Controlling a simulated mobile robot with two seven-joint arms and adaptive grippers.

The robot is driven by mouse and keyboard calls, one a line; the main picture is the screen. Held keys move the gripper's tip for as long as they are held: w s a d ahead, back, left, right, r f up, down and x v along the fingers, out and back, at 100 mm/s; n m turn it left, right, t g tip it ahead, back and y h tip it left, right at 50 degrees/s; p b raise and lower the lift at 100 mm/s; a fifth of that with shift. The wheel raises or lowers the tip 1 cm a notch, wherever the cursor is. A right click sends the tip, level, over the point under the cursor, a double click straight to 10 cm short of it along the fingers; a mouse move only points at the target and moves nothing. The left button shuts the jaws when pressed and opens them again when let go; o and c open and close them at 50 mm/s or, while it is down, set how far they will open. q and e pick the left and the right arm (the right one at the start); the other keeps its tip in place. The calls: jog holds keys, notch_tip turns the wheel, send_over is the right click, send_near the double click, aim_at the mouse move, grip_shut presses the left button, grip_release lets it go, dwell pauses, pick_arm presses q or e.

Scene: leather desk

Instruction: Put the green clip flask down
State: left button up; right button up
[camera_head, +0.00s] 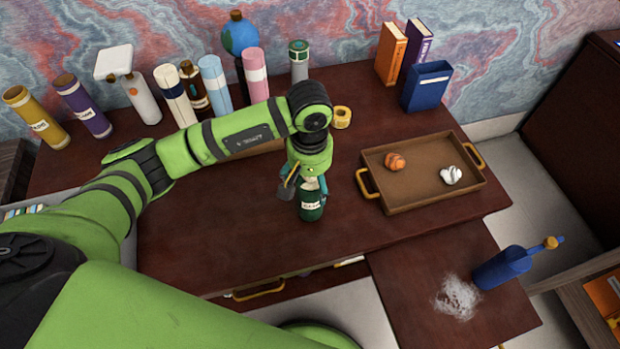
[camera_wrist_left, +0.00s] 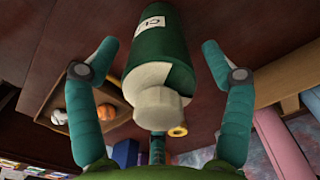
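The green clip flask (camera_head: 312,208) has a dark green body, a white label and a pale cap. In the head view it appears upright on the dark wooden desk (camera_head: 240,225), near the front edge. My left gripper (camera_head: 308,185) is directly above and around it. In the left wrist view the flask (camera_wrist_left: 160,60) lies between the teal fingers of my left gripper (camera_wrist_left: 160,58), with a visible gap on both sides, so the fingers are open and seem apart from it. The flask's base is hard to see. My right gripper is not in view.
Yellow tape (camera_head: 341,117) lies behind. Several bottles line the back left. A blue bottle (camera_head: 503,267) stands on the lower surface. Desk left of the flask is clear.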

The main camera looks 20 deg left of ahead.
pick_arm(q)
jog(key=shift+r, duration=0.1)
jog(key=shift+r+p, duration=0.2)
jog(key=shift+p, duration=0.2)
notch_tip(320, 180, up, 10)
jog(key=b, duration=0.4)
jog(key=shift+w+r, duration=0.1)
jog(key=shift+r, duration=0.75)
